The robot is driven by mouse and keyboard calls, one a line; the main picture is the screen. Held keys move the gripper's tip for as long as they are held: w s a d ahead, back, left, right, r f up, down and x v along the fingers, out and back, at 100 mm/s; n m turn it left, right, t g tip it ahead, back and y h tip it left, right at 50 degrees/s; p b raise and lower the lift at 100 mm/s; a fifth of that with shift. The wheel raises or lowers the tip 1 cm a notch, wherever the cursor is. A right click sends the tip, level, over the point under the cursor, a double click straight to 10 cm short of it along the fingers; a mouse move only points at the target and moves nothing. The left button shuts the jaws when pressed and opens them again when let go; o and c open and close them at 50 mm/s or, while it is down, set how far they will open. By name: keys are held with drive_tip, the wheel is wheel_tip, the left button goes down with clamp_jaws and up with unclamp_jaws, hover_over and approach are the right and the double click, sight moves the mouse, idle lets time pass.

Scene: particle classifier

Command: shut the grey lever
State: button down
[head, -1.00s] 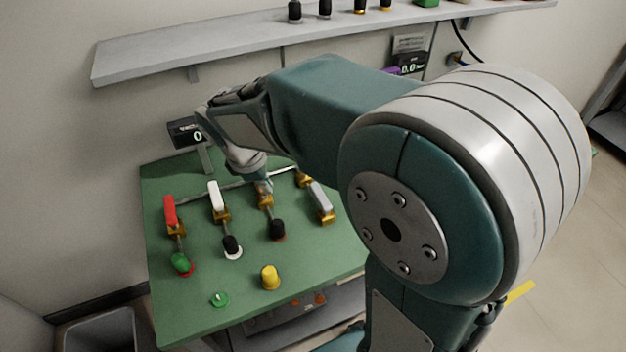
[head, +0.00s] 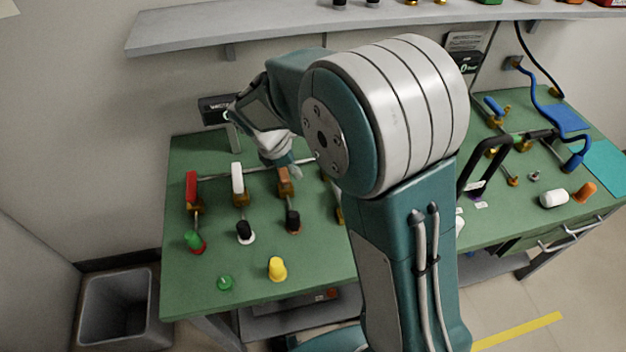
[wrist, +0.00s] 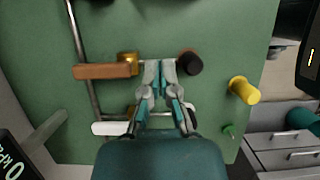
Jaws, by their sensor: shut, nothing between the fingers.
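The grey lever's handle is hidden behind my arm in the head view; only a bit of its brass valve (head: 340,214) shows beside the arm. My gripper (wrist: 158,68) is shut and empty in the wrist view. Its tips are over the line between the brown lever's brass valve and a black knob (wrist: 190,62). The brown lever (wrist: 102,71) lies left of the tips, and the white lever (wrist: 110,128) is nearer the wrist. In the head view my gripper (head: 296,170) is close to the brown lever; contact cannot be told.
The red lever (head: 191,187) stands at the left of the green bench (head: 195,285). A yellow knob (head: 277,269) and a green knob (head: 225,283) are at its front. A shelf (head: 215,33) runs above. A bin (head: 118,310) stands on the floor at left.

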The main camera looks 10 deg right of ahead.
drive_tip(key=x, duration=0.9)
drive_tip(key=shift+s+f, duration=0.1)
drive_tip(key=shift+f, duration=0.15)
drive_tip(key=d, duration=0.3)
drive_tip(key=shift+d+r, duration=0.1)
drive_tip(key=shift+d, duration=0.7)
drive_tip(key=shift+a, duration=0.1)
drive_tip(key=shift+a, duration=0.2)
drive_tip(key=shift+w+d+m, duration=0.2)
drive_tip(key=shift+d+m, duration=0.15)
drive_tip(key=shift+m, duration=0.05)
